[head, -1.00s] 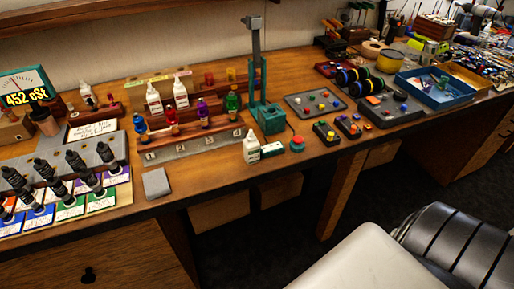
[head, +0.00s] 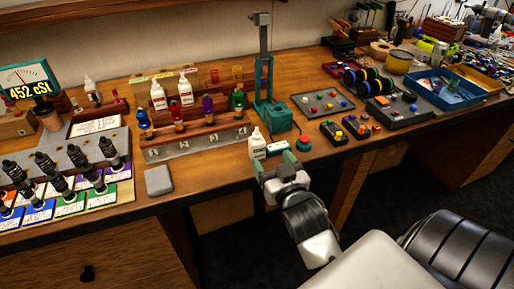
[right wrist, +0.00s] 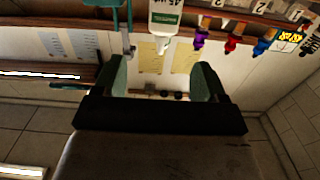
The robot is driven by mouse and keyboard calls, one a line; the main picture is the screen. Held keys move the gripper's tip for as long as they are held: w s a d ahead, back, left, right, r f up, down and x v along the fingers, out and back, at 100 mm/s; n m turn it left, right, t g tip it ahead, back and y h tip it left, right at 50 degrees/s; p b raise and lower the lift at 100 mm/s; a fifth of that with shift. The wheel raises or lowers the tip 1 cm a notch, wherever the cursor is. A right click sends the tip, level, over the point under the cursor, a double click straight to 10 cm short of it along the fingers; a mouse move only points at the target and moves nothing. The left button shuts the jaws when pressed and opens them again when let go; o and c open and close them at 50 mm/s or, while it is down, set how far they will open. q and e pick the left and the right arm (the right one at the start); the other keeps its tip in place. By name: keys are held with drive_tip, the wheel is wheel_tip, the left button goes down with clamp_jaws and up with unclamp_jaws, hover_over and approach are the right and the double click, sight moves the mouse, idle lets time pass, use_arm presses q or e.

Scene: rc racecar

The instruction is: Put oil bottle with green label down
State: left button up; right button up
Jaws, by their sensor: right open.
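The white oil bottle with a green label (head: 257,148) stands upright on the workbench (head: 215,165) near its front edge, left of the red button. In the right wrist view the bottle (right wrist: 164,22) shows upside down at the top, with a green band, its cap pointing down. My right gripper (head: 274,170) is open and empty at the bench's front edge, just in front of the bottle. Its two fingers (right wrist: 163,72) are spread apart, and the bottle shows above the gap between them. My left gripper is not in view.
A red button (head: 303,142) and a green press stand (head: 272,115) are close by. Two white bottles (head: 158,96) stand on a wooden rack behind several coloured small bottles (head: 238,102). A grey pad (head: 158,180) lies left, with bare bench between it and the oil bottle.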

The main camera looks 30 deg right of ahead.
sight(260, 145)
drive_tip(key=x, duration=0.5)
drive_tip(key=shift+f+p, duration=0.1)
drive_tip(key=shift+p, duration=0.2)
drive_tip(key=shift+a+f+p+x, duration=0.1)
drive_tip(key=shift+f+p+x, duration=0.05)
drive_tip(key=shift+x, duration=0.7)
drive_tip(key=shift+a+f+p+x, duration=0.1)
drive_tip(key=shift+f+p+x, duration=0.05)
drive_tip(key=shift+x, duration=0.7)
drive_tip(key=shift+a+f+p+x, duration=0.1)
drive_tip(key=shift+f+p+x, duration=0.05)
drive_tip(key=shift+x, duration=0.7)
drive_tip(key=c, duration=1.1)
drive_tip(key=shift+r, duration=0.1)
